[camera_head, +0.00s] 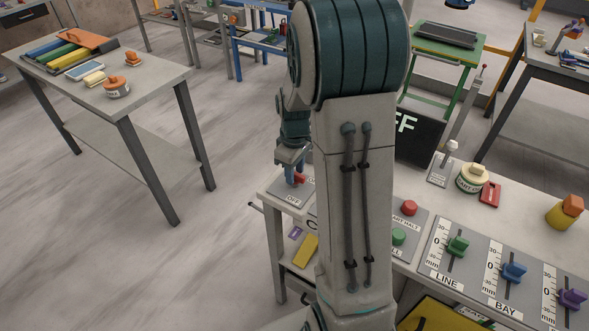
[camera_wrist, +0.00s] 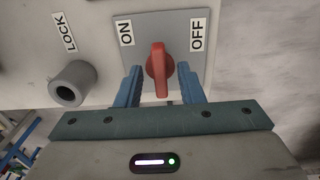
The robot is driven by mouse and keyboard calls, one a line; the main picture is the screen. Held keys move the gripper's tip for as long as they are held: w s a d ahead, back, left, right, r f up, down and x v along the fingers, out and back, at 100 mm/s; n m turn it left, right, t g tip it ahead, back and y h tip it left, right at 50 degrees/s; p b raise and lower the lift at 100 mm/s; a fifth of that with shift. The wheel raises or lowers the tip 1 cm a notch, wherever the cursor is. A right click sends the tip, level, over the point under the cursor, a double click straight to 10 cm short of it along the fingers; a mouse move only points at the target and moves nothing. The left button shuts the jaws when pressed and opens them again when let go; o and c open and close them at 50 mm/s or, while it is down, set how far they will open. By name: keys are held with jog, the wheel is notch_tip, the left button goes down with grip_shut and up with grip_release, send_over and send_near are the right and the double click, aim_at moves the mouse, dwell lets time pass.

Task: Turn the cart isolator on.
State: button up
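The isolator is a red rotary handle (camera_wrist: 159,65) on a grey plate (camera_wrist: 178,24) with an ON label (camera_wrist: 126,32) on the left and an OFF label (camera_wrist: 198,35) on the right in the wrist view. The handle lies roughly upright in that picture, between the labels. My gripper (camera_wrist: 160,85) is open, with one blue finger on each side of the handle and visible gaps to it. In the head view my gripper (camera_head: 291,160) is just above the red handle (camera_head: 300,178) at the slab's left end, partly hiding it.
A grey cylinder (camera_wrist: 72,83) stands by a LOCK label (camera_wrist: 64,32). My arm hides part of a black sign reading "FF" (camera_head: 420,137). Red (camera_head: 409,208) and green (camera_head: 398,237) buttons and several sliders (camera_head: 457,247) lie to the right. The floor to the left is clear.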

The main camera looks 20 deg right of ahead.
grip_shut()
jog(key=shift+f+m, duration=0.1)
jog(key=shift+m, duration=0.2)
jog(key=m+b, duration=0.1)
jog(key=m, duration=0.2)
jog(key=shift+m, duration=0.4)
jog(key=m, duration=0.4)
jog(key=shift+b, duration=0.3)
jog(key=m, duration=0.5)
jog(key=shift+m+p, duration=0.35)
jog(key=shift+m, duration=1.95)
